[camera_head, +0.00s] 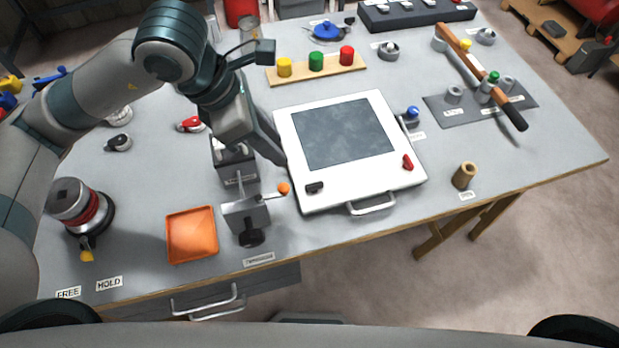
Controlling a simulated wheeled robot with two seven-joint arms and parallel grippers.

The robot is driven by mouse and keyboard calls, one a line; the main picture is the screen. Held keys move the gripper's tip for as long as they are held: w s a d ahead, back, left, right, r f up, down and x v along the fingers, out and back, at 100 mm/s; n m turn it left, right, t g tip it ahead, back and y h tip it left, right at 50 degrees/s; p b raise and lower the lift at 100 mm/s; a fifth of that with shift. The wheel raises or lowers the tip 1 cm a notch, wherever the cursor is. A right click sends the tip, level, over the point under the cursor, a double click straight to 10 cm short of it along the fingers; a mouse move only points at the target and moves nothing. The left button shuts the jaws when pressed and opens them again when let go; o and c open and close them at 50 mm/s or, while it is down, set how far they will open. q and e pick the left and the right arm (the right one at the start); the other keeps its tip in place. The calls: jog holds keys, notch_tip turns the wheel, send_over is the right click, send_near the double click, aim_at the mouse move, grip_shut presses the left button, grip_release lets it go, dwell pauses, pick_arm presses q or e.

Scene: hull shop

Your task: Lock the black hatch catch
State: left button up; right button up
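The black hatch catch (314,188) is a small dark lever on the front left corner of the white hatch (290,135). It lies roughly along the front edge. A red catch (407,162) sits at the hatch's front right and points more front to back. The hatch lies flat, with a grey window (345,133) and a metal handle (372,205) in front. My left gripper (279,158) points down at the hatch's left edge, behind and left of the black catch and apart from it. Its finger gap is not clear. My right gripper is not in view.
A metal clamp (246,214) with an orange-knobbed lever (284,188) stands just left of the black catch. An orange tray (191,235) is further left. A blue knob (412,112) is right of the hatch. The bench front right of the hatch is mostly clear.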

aim_at(312, 185)
pick_arm(q)
jog(key=shift+s, duration=0.1)
